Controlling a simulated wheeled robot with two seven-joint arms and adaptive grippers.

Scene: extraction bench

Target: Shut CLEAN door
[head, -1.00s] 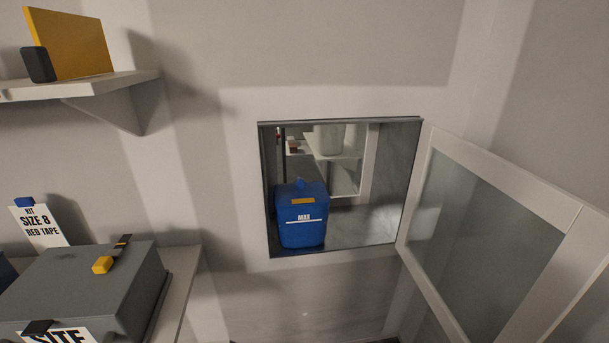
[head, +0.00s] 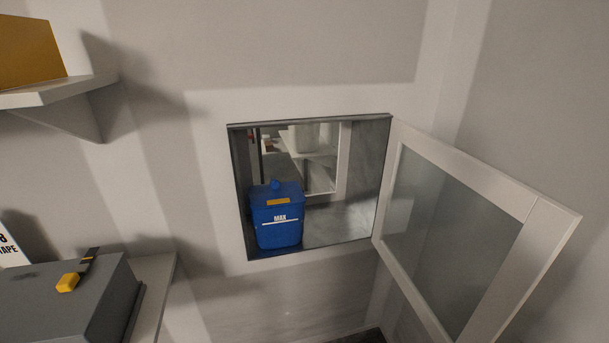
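The door (head: 540,205) is a white frame around a frosted pane. It stands wide open, swung out to the right from the right side of a wall opening (head: 310,117). I see no CLEAN label on it. Inside the metal-lined opening, a blue container (head: 277,234) marked MAX, with a yellow strip, stands at the left. Through the far side of the opening, another white frame and shelving show. Neither of my grippers is in the head view.
A grey case (head: 60,305) with a yellow and black latch sits on a lower shelf (head: 160,280) at the left. A wall shelf (head: 60,90) above it bears a yellow panel (head: 30,50). The wall below the opening is clear.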

